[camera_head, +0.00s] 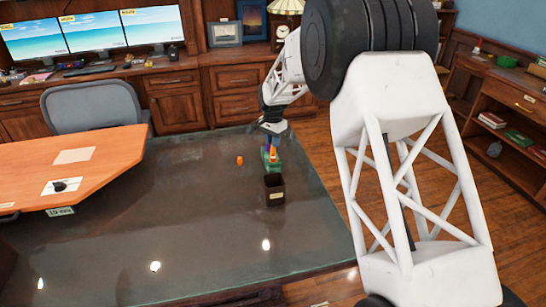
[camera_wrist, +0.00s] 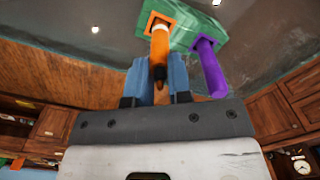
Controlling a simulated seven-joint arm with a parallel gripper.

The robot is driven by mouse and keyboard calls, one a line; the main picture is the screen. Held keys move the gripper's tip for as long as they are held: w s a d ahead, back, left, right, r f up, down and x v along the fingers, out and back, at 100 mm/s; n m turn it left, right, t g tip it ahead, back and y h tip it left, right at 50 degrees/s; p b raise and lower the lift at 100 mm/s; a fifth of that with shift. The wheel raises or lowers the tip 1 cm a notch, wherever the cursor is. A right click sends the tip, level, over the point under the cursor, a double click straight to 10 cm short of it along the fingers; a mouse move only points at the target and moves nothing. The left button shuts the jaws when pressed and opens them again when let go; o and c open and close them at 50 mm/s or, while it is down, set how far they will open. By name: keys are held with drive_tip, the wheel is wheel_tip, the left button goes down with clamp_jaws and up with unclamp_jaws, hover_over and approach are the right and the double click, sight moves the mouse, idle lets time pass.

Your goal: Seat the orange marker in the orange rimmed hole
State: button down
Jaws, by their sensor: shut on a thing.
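The orange marker (camera_wrist: 159,46) is between the two blue-grey fingers of my gripper (camera_wrist: 159,78), which is shut on it near its dark end. Its other end meets the orange rimmed hole (camera_wrist: 150,17) in the green block (camera_wrist: 186,27) in the wrist view. I cannot tell how deep it sits. A purple marker (camera_wrist: 210,68) stands in a purple rimmed hole beside it. In the head view my gripper (camera_head: 272,130) is just above the green block (camera_head: 271,166), and the orange marker (camera_head: 273,152) shows small below it.
A small orange piece (camera_head: 240,160) lies on the dark table (camera_head: 190,215) to the left. The table's right edge is close to the block. An orange desk (camera_head: 110,160) and grey chair (camera_head: 92,106) are at left.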

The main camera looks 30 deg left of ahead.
drive_tip(key=shift+f, duration=1.25)
drive_tip(key=shift+f, duration=0.1)
drive_tip(key=c, duration=1)
unclamp_jaws()
drive_tip(key=shift+c, duration=0.2)
wheel_tip(320, 180, up, 12)
drive_tip(key=shift+r, duration=0.1)
